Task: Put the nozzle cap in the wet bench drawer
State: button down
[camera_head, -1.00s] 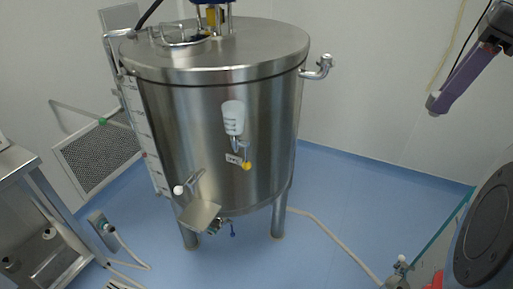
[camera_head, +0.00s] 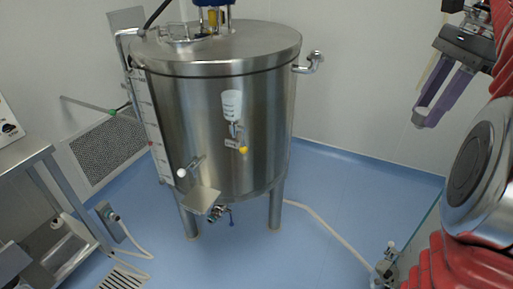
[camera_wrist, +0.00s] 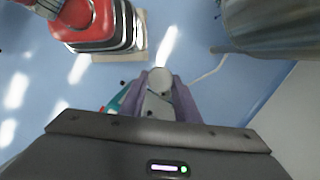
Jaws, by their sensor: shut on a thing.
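My gripper (camera_head: 424,118) hangs at the upper right of the head view, its purple fingers pointing down and left. In the wrist view my gripper (camera_wrist: 160,88) is shut on a small pale, rounded piece, which I take to be the nozzle cap (camera_wrist: 159,77). Its lower part is partly hidden between the fingers. In the head view the cap is too small to make out. No drawer can be clearly told in either view. A steel bench (camera_head: 30,154) with a white control box stands at the left edge, cut off by the frame.
A large steel tank (camera_head: 220,120) on legs fills the middle of the head view. A hose (camera_head: 318,222) runs over the blue floor right of it. A floor drain (camera_head: 122,277) lies at lower left. Blue floor is open between tank and my arm.

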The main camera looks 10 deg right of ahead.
jog(key=w+a+f+n+g+h, duration=0.1)
jog(key=w+a+f+n, duration=0.3)
jog(key=w+f+n, duration=0.4)
jog(key=w+a+f+n+g, duration=0.2)
jog(key=w+a+f+n, duration=0.4)
jog(key=f, duration=0.4)
jog(key=w+a+f+n, duration=0.2)
jog(key=a+f+n, duration=0.1)
jog(key=a+f, duration=0.4)
jog(key=w+a+f+n+h, duration=0.1)
jog(key=w+a+f+n, duration=0.1)
jog(key=a+f, duration=0.5)
jog(key=shift+w+a+n+h, duration=0.35)
jog(key=shift+w+a, duration=0.2)
jog(key=shift+a, duration=0.65)
jog(key=shift+s, duration=0.1)
